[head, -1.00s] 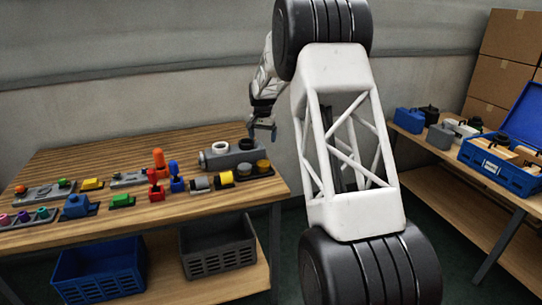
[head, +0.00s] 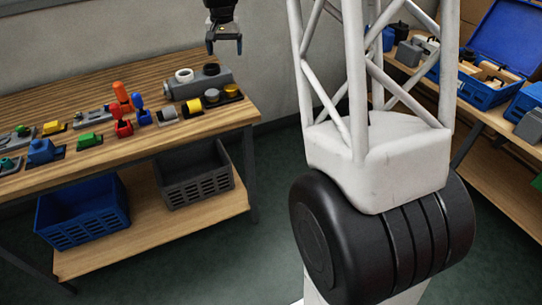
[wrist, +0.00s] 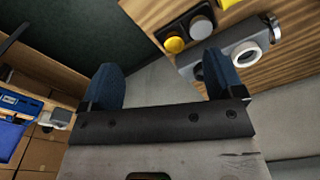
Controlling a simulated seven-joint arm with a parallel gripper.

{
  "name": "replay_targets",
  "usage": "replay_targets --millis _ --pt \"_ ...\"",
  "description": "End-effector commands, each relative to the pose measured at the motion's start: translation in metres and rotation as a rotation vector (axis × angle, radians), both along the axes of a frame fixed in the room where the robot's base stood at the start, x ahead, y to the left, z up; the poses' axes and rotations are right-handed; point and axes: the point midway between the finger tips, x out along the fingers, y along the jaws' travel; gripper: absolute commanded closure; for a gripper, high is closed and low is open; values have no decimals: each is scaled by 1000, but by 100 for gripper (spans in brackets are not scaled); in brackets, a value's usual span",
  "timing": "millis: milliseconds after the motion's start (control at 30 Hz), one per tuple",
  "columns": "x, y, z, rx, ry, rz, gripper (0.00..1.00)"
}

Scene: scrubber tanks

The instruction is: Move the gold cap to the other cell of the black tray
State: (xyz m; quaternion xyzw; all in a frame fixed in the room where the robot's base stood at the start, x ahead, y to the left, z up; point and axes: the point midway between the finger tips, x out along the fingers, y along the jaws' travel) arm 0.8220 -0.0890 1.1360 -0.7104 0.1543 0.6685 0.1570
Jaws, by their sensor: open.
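The black tray (head: 221,101) lies near the right end of the wooden bench. The gold cap (head: 231,90) sits in its right cell, closest to the bench end. My gripper (head: 225,45) is open and empty, pointing down above and behind the tray. Its blue fingers (wrist: 163,68) are spread wide.
A grey block (head: 197,85) with a white and a dark ring stands just behind the tray. A yellow part (head: 194,106) and a grey cylinder (head: 168,112) lie to its left. Blue (head: 85,210) and dark (head: 195,175) crates sit on the lower shelf.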

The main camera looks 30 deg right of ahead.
Motion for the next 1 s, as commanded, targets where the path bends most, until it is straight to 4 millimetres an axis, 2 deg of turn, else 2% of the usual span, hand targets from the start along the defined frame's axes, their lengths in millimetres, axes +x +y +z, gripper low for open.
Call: replay_targets --millis 33,200,500,733,1000 --pt "-15 4 8 -1 -6 11 13" --pt "-58 15 26 -5 -21 48 13" --pt "-138 34 50 -13 -47 114 13" --pt "-201 46 60 -20 -68 164 13" --pt "-275 58 62 -28 -90 224 13"
